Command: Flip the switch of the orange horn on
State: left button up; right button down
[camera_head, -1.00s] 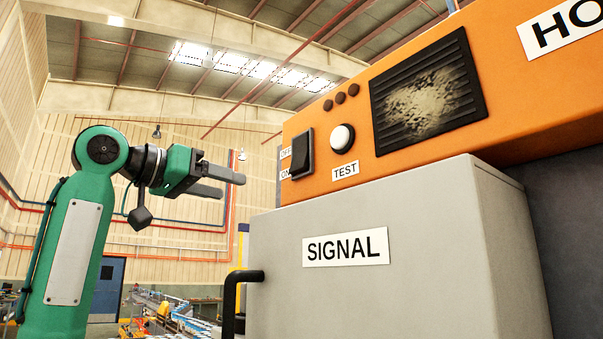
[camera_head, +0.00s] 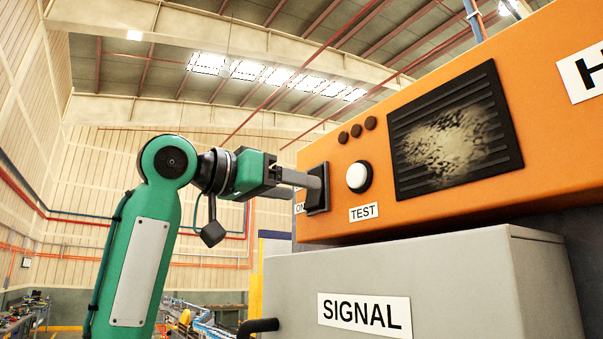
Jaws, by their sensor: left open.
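The orange horn (camera_head: 440,205) fills the upper right of the head view. Its dark rocker switch (camera_head: 319,188) sits at the left end of the orange face. My left gripper (camera_head: 312,187) comes in from the left, open, with its fingertips at the switch and covering part of it. I cannot tell whether they touch it. The fingers also hide much of the OFF/ON labels; part of the ON label (camera_head: 299,208) shows. Which way the switch is tipped is not clear. My right gripper is not in view.
A white TEST button (camera_head: 359,176) is close to the right of the switch, with a dark grille (camera_head: 455,130) beyond it. Below is a grey SIGNAL cabinet (camera_head: 450,275) with a black handle (camera_head: 258,327). Open hall space lies to the left.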

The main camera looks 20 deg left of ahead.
pick_arm(q)
jog(key=shift+p+x, duration=0.3)
jog(key=shift+x, duration=0.55)
jog(key=shift+w+d, duration=0.2)
jog(key=shift+w, duration=0.05)
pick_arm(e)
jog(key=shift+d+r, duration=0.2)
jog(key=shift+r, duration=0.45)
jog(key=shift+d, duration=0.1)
pick_arm(q)
jog(key=shift+c, duration=0.9)
jog(key=c, duration=0.8)
jog(key=f+t+h+b, duration=0.1)
jog(key=b, duration=0.3)
jog(key=shift+t, duration=0.4)
jog(key=shift+r+t+h+b, duration=0.1)
jog(key=shift+t+h+b, duration=0.25)
jog(key=shift+h, duration=0.15)
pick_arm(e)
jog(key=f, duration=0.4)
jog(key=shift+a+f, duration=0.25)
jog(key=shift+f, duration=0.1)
